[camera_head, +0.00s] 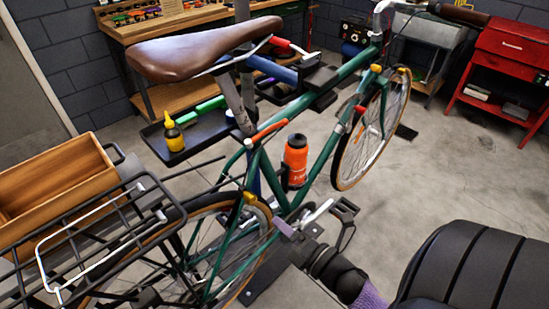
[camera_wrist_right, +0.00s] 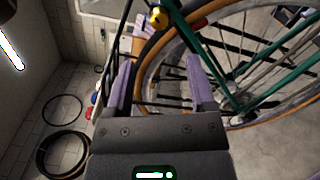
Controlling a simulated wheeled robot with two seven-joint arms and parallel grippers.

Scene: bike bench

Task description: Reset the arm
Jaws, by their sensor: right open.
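My right gripper (camera_head: 283,228) comes in from the lower right in the head view, beside the rear wheel and crank area of the green bicycle (camera_head: 260,165). In the right wrist view its two purple fingers (camera_wrist_right: 160,75) stand apart with a gap between them. Nothing is held in the gap; the rear tyre (camera_wrist_right: 150,72) and dark rack bars show beyond it. I cannot tell how close the fingers are to the wheel. My left gripper is not in view.
The bicycle is held in a stand with a tool tray (camera_head: 205,133) bearing a yellow bottle (camera_head: 173,135). An orange bottle (camera_head: 295,160) sits on the frame. A wooden crate (camera_head: 60,180) is at left, a red cart (camera_head: 510,55) at far right.

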